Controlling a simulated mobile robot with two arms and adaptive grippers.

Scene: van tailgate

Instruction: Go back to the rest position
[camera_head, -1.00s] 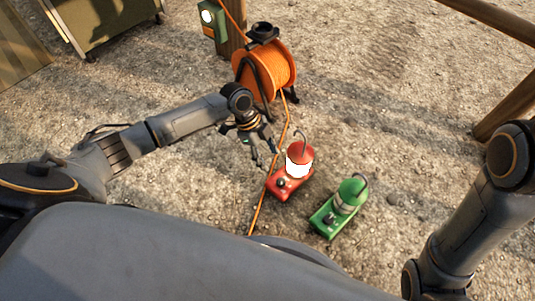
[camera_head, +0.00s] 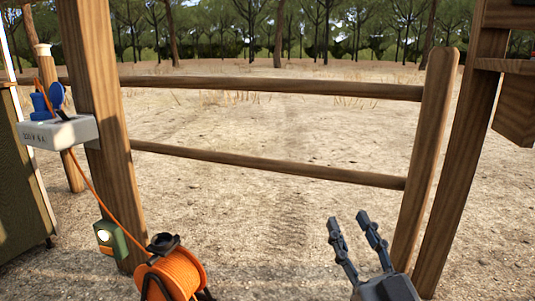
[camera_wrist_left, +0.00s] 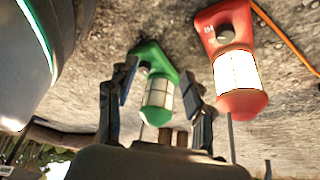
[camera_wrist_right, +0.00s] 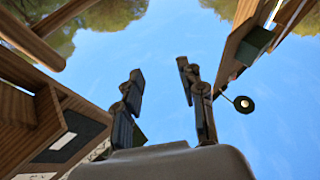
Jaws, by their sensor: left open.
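My right gripper (camera_head: 348,220) is raised at the lower right of the head view, with its two fingers apart and nothing between them. The right wrist view shows the same open fingers (camera_wrist_right: 160,75) against the sky. My left gripper (camera_wrist_left: 160,75) shows only in its wrist view; its fingers are apart. A green lantern (camera_wrist_left: 157,92) appears between and beyond those fingers, not gripped. A red lantern (camera_wrist_left: 236,72) with bright white panels stands to its right on the ground. Neither lantern is in the head view.
A wooden rail fence (camera_head: 270,168) crosses ahead between posts. An orange cable reel (camera_head: 172,275) stands at the lower left, by a post with a green box (camera_head: 112,240). A white socket box (camera_head: 60,132) with blue plugs is higher up. Sandy ground lies beyond the fence.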

